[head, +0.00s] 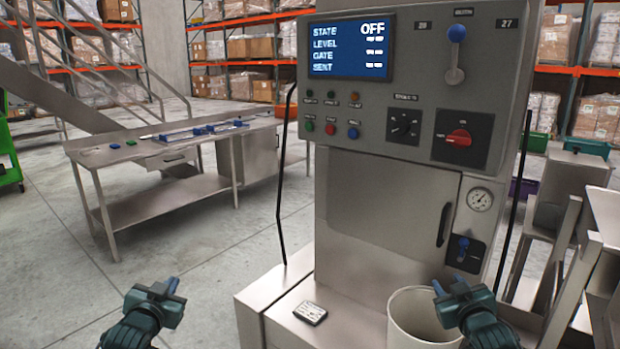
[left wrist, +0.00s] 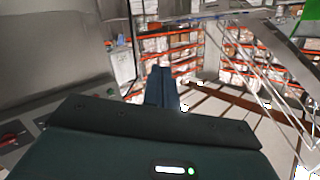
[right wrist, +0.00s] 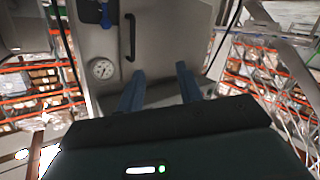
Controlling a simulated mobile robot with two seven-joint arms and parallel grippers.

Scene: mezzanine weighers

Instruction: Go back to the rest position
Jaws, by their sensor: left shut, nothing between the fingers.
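My left gripper (head: 171,285) is at the lower left of the head view, over open floor. In the left wrist view its fingers (left wrist: 161,72) are together, with nothing between them. My right gripper (head: 449,285) is at the lower right of the head view, by the right rim of a white bucket (head: 405,318), part of which it hides. In the right wrist view its fingers (right wrist: 160,84) stand apart with nothing between them. I cannot tell whether the right gripper touches the bucket.
A grey weigher cabinet (head: 380,200) stands ahead, its screen (head: 349,46) reading STATE OFF. A small white-faced device (head: 310,313) lies on its base ledge. A steel bench (head: 150,195) with blue items stands left. Metal framing (head: 590,230) is at right. Floor between bench and cabinet is clear.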

